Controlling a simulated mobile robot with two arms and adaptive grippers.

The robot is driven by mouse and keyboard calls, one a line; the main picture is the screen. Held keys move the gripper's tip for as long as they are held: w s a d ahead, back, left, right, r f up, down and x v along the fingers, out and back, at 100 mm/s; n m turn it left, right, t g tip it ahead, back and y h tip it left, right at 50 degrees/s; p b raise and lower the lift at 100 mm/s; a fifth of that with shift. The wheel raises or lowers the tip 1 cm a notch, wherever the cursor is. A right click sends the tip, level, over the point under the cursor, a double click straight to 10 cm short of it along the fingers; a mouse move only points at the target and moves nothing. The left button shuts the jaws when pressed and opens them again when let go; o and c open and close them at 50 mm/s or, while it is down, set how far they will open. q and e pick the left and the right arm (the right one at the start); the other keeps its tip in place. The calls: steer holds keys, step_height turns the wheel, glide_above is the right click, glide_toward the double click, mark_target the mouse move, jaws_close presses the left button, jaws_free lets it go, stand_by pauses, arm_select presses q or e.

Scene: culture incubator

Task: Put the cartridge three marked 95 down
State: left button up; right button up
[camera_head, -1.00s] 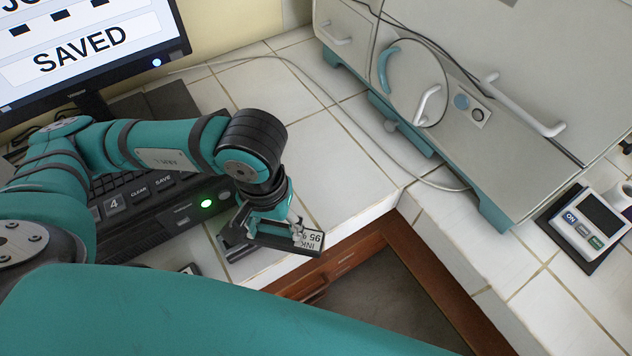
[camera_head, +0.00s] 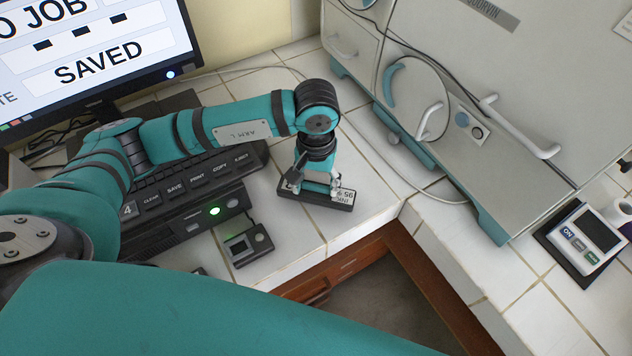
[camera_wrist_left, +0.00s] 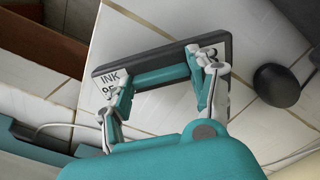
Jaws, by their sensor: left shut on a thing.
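The cartridge (camera_head: 343,195) is a flat dark block with a white label reading INK and 95. It is over the tiled counter near its front edge, right of the keyboard. My left gripper (camera_head: 320,185) is shut on it from above. In the left wrist view the cartridge (camera_wrist_left: 165,62) lies between the two fingers of the left gripper (camera_wrist_left: 160,90), its label at the left end. I cannot tell whether its underside touches the tiles. My right gripper is not in view.
A black keyboard unit (camera_head: 165,205) with a green light and a small dark device (camera_head: 247,243) lie to the left. The incubator (camera_head: 480,90) stands behind right. A control pad (camera_head: 585,236) is far right. Tiles (camera_head: 375,190) right of the cartridge are clear.

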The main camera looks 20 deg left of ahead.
arm_select(q)
steer(key=shift+f, duration=0.9)
steer(key=shift+f, duration=0.15)
steer(key=o, duration=1.4)
steer(key=shift+o, duration=0.2)
